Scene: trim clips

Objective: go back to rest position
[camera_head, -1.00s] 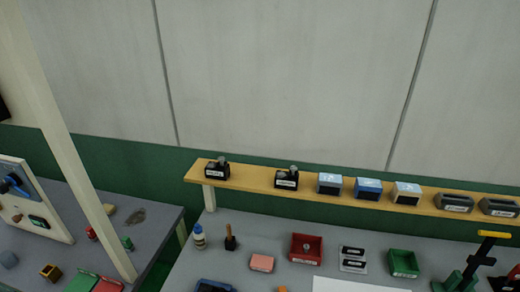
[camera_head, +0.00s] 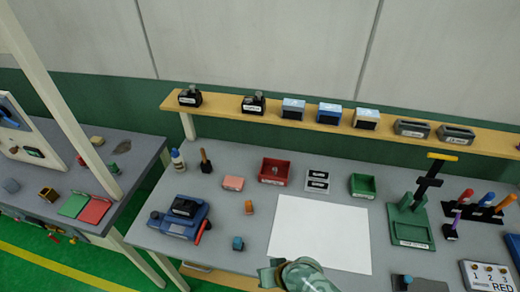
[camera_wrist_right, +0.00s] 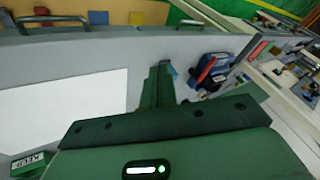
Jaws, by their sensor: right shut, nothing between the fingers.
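My right gripper (camera_head: 268,272) shows at the bottom middle of the head view, with its pale green wrist beside it, over the front part of the table near the white sheet's lower left corner. In the right wrist view its green fingers (camera_wrist_right: 158,86) are together and hold nothing. A small blue block (camera_head: 238,243) lies on the table just beyond the fingers, apart from them in the head view. My left gripper is not in view.
The grey table (camera_head: 130,235) carries a white sheet (camera_head: 320,232), a blue device (camera_head: 182,215), a red bin (camera_head: 275,170), a green bin (camera_head: 363,186) and a green stand (camera_head: 412,225). A wooden shelf (camera_head: 222,112) runs behind. A side bench with a post stands left.

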